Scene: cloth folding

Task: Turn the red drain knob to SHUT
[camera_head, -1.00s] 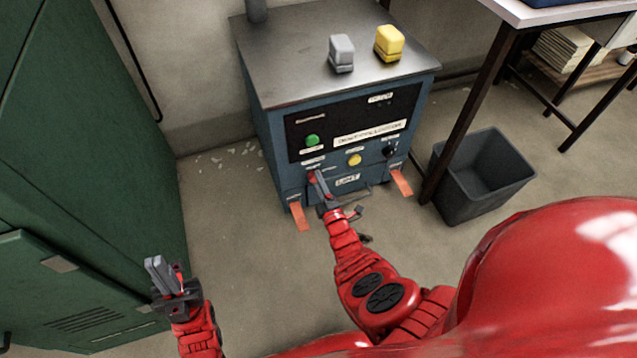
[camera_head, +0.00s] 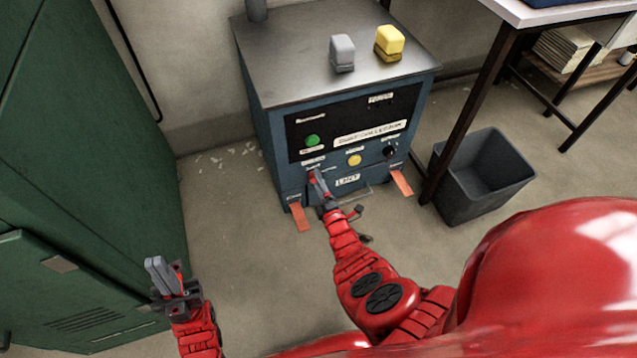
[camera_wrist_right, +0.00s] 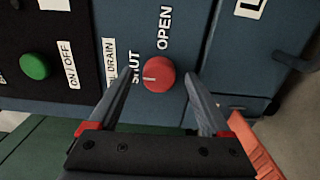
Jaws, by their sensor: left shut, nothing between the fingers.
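The red drain knob (camera_wrist_right: 160,76) is on the blue front of the machine in the right wrist view, with the words SHUT (camera_wrist_right: 133,72) and OPEN (camera_wrist_right: 164,27) printed near it. A pale mark on the knob points to the left, towards SHUT. My right gripper (camera_wrist_right: 160,80) is open, one finger on each side of the knob, with a visible gap on both sides. In the head view my right gripper (camera_head: 317,178) is at the machine's lower left front and mostly hides the knob. My left gripper (camera_head: 156,268) is shut and empty, by the green cabinet.
The machine (camera_head: 262,130) has a green button (camera_head: 312,141), a yellow button (camera_head: 354,160), a black knob (camera_head: 390,150) and orange tabs (camera_head: 300,217) low down. A grey bin (camera_head: 480,180) stands at its right. A green cabinet (camera_head: 90,130) is at the left.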

